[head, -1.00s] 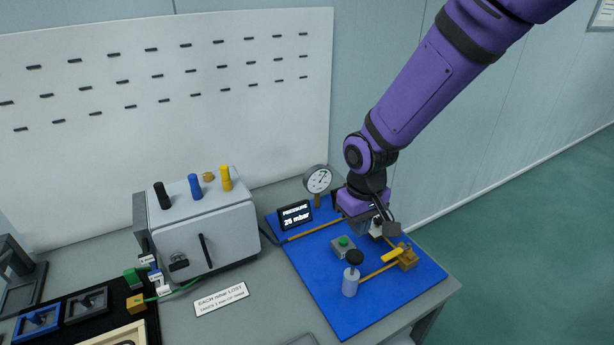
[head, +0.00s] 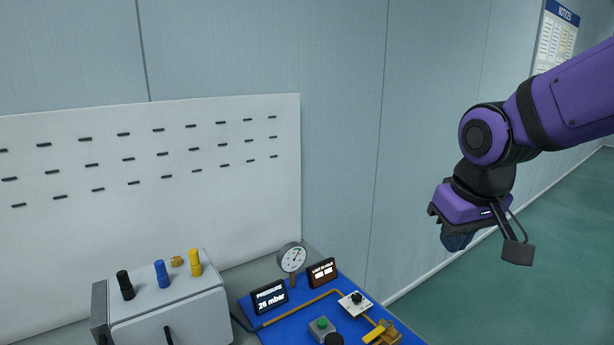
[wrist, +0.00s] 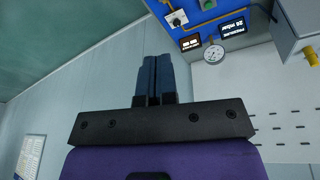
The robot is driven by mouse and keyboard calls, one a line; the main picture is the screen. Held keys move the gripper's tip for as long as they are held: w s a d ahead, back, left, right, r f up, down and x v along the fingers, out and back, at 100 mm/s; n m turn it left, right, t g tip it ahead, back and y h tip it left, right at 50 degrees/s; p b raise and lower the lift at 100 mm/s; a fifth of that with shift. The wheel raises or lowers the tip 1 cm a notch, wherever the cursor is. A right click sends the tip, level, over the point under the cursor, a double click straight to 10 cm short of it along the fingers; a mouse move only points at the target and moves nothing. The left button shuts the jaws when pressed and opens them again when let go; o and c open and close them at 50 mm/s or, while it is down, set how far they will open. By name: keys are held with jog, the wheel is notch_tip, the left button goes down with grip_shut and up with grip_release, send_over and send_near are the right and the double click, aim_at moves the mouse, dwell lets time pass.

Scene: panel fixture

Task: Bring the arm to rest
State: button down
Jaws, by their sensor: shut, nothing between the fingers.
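My gripper (head: 456,238) is up in the air to the right of the bench in the head view, clear of everything. Its fingers are partly hidden behind the hand there. In the wrist view the two dark fingers of my gripper (wrist: 154,80) lie close together, shut and empty. My purple arm (head: 575,95) comes in from the right edge and bends down at the wrist.
The blue panel (head: 275,337) carries a pressure display (head: 269,297) reading 26 mbar, a gauge (head: 292,258), a green button (head: 322,323) and a yellow lever (head: 374,333). A grey box (head: 165,310) stands left. A slotted white board (head: 230,190) is behind. Open floor lies right.

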jog(key=s+d+r+m+t, duration=0.1)
jog(key=s+d+r, duration=0.2)
jog(key=s, duration=0.3)
jog(key=s+d+r+m+t, duration=0.1)
jog(key=s+d+r, duration=0.2)
jog(key=s, duration=0.3)
jog(key=shift+d+m, duration=0.4)
jog(key=shift+d, duration=0.45)
jog(key=shift+s, duration=0.1)
